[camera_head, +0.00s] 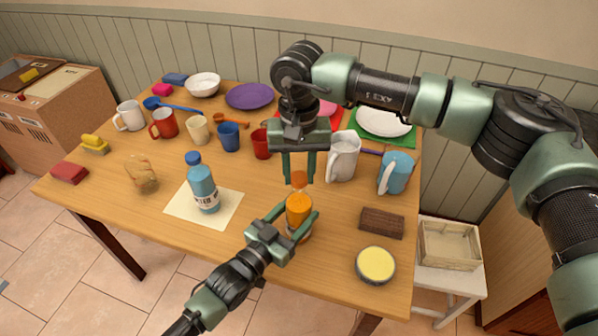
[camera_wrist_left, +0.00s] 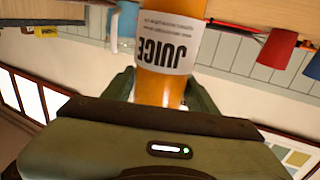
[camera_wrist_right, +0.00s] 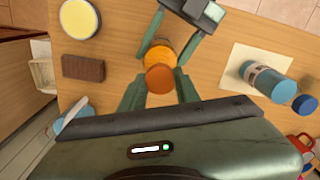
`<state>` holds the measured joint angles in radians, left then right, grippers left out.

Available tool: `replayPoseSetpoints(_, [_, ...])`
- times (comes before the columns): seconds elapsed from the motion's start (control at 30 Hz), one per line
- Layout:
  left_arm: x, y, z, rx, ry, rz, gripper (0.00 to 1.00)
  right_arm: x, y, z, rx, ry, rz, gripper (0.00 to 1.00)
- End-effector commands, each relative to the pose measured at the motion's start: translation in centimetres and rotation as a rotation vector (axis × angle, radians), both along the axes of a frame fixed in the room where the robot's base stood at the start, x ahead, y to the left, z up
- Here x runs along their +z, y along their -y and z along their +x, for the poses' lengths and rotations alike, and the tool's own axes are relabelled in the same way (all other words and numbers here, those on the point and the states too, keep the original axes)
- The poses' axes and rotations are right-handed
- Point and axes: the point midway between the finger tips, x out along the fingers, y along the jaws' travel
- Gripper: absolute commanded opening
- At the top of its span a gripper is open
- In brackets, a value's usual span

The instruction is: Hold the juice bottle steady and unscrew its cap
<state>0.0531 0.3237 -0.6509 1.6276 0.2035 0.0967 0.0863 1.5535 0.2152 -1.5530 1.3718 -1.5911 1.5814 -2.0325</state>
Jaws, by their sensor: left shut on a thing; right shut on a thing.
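The orange juice bottle (camera_head: 299,209) stands upright near the table's front edge. My left gripper (camera_head: 298,215) is shut around its body from the front. In the left wrist view the bottle (camera_wrist_left: 160,88) shows its white JUICE label between the fingers. The orange cap (camera_head: 299,178) is at the top of the bottle; my right gripper (camera_head: 298,182) comes down from above and is shut on it. In the right wrist view the cap (camera_wrist_right: 160,79) sits between the fingertips, over the bottle body (camera_wrist_right: 158,54). I cannot tell whether the cap is still seated on the neck.
A blue bottle (camera_head: 203,188) stands on a paper sheet (camera_head: 232,209) to the left. A brown block (camera_head: 382,223) and a yellow-topped round tin (camera_head: 376,265) lie to the right. A white pitcher (camera_head: 343,157) and several mugs stand behind.

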Motion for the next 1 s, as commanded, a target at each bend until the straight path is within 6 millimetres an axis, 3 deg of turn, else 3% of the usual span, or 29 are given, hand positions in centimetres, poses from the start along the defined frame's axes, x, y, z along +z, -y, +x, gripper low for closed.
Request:
replayPoseSetpoints(0.17, [0.0,0.0,0.0,0.0,-0.001,-0.001,0.0,0.6,0.0,0.0,0.0,0.002,0.001,0.0])
replayPoseSetpoints(0.43, [0.0,0.0,0.0,0.0,-0.001,-0.001,0.0,3.8,0.0,0.0,0.0,0.002,0.001,0.0])
replayPoseSetpoints(0.67, [0.0,0.0,0.0,0.0,-0.001,-0.001,0.0,4.0,0.0,0.0,0.0,0.0,0.0,0.0])
replayPoseSetpoints(0.7, [0.0,0.0,0.0,0.0,-0.001,-0.001,0.69,4.0,0.0,0.0,0.0,0.0,0.0,0.0])
replayPoseSetpoints(0.73, [0.0,0.0,0.0,0.0,-0.001,-0.001,0.77,4.0,0.0,0.0,0.0,0.0,0.0,0.0])
replayPoseSetpoints(0.77, [0.0,0.0,0.0,0.0,-0.001,-0.001,0.83,4.0,0.0,0.0,0.0,0.0,0.0,0.0])
replayPoseSetpoints(1.0, [0.0,0.0,0.0,0.0,0.0,0.0,0.83,4.0,0.0,0.0,0.0,0.0,0.0,0.0])
